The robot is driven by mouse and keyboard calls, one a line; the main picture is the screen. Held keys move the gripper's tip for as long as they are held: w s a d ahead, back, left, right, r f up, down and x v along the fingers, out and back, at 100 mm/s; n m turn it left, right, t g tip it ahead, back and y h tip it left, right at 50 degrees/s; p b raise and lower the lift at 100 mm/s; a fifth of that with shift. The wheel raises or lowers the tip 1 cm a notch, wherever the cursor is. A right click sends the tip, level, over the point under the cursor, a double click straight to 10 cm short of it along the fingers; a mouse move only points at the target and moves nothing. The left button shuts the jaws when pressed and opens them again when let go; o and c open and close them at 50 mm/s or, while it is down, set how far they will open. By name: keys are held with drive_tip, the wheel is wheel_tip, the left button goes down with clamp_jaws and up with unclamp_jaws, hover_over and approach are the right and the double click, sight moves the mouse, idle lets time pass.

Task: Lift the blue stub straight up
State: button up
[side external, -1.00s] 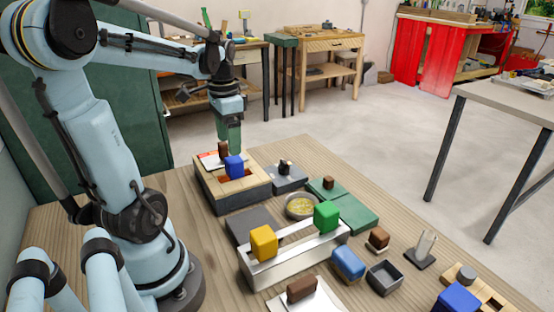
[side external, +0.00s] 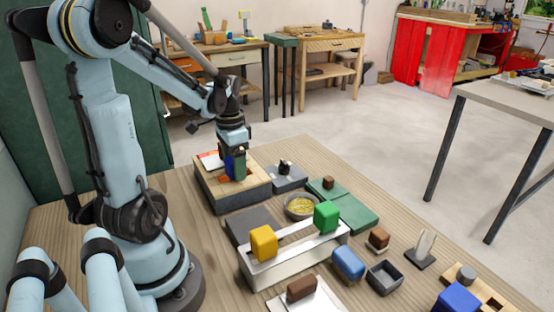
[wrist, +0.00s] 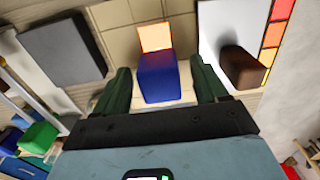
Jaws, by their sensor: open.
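The blue stub (wrist: 158,80) stands upright in the middle of the wrist view, between the two green fingers of my gripper (wrist: 160,88). A gap shows on each side of it, so the jaws are open around it and apart from it. In the side view the blue stub (side external: 229,163) is partly hidden by my gripper (side external: 235,166), which is low over the wooden block (side external: 258,188). The opening at the stub's foot is mostly hidden there.
A brown block on a white card (wrist: 240,68) stands close beside one finger. A dark grey pad (wrist: 58,48) lies on the other side. A yellow block (side external: 263,243) and a green block (side external: 326,216) stand on a metal holder (side external: 290,262) in front.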

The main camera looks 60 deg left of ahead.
drive_tip(key=c, duration=1.1)
drive_tip(key=shift+c, duration=0.2)
drive_tip(key=shift+r, duration=0.1)
drive_tip(key=shift+r, duration=0.7)
drive_tip(key=r, duration=0.1)
drive_tip(key=d+r, duration=0.1)
drive_tip(key=r, duration=0.1)
drive_tip(key=shift+w, duration=0.1)
drive_tip(key=w+d+r, duration=0.2)
drive_tip(key=d+r, duration=0.4)
drive_tip(key=d, duration=0.4)
drive_tip(key=shift+d+r, duration=0.2)
drive_tip(key=shift+d, duration=0.05)
